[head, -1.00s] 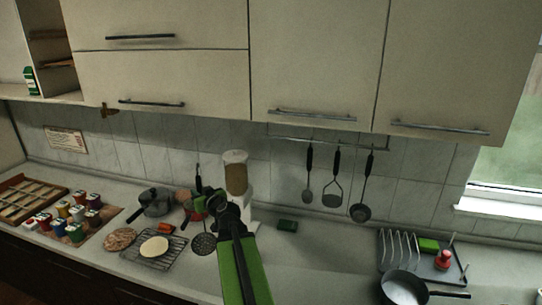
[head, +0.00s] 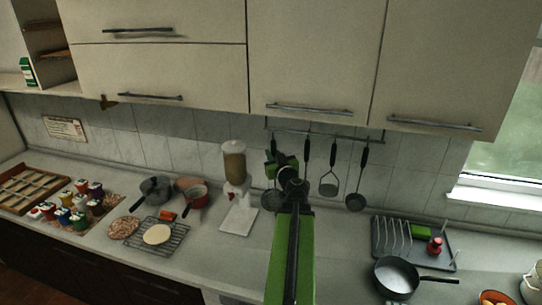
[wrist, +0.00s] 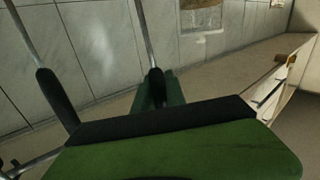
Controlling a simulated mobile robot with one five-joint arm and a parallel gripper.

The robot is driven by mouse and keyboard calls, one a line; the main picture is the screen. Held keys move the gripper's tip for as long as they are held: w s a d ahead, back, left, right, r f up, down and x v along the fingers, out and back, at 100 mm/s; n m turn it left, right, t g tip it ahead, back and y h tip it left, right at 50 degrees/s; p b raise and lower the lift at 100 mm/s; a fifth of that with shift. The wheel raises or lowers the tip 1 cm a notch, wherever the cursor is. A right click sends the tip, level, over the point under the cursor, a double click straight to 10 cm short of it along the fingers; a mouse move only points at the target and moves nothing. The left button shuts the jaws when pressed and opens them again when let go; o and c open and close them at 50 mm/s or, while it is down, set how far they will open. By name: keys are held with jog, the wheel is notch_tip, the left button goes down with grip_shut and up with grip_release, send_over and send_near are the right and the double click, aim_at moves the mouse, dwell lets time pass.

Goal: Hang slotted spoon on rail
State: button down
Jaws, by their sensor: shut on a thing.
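My gripper (head: 277,168) is shut on the slotted spoon (head: 270,200), in front of the tiled wall near the rail's left end. The spoon's dark disc shows just left of my arm in the head view. In the wrist view its dark handle (wrist: 155,88) sits between the fingers, with its metal shaft running to the top edge. The rail (head: 345,136) runs under the wall cabinets. Whether the spoon's top touches the rail cannot be told. A spoon-like utensil (head: 307,150), a masher (head: 329,180) and a ladle (head: 356,198) hang from the rail. My arm hides the first utensil's lower end.
The nearest hanging handle (wrist: 58,100) is close beside the held spoon in the wrist view. A dispenser (head: 236,170) stands left of my gripper. A dish rack (head: 392,238) and a pan (head: 397,278) are at right. Cabinets (head: 310,60) overhang the rail.

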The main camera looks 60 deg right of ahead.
jog(key=shift+w+d, duration=0.35)
jog(key=shift+d, duration=0.3)
jog(key=w+d+f+b, duration=0.2)
jog(key=d, duration=0.4)
jog(key=shift+f, duration=0.15)
dwell(0.4)
jog(key=shift+d, duration=0.1)
jog(key=c, duration=1.3)
grip_release()
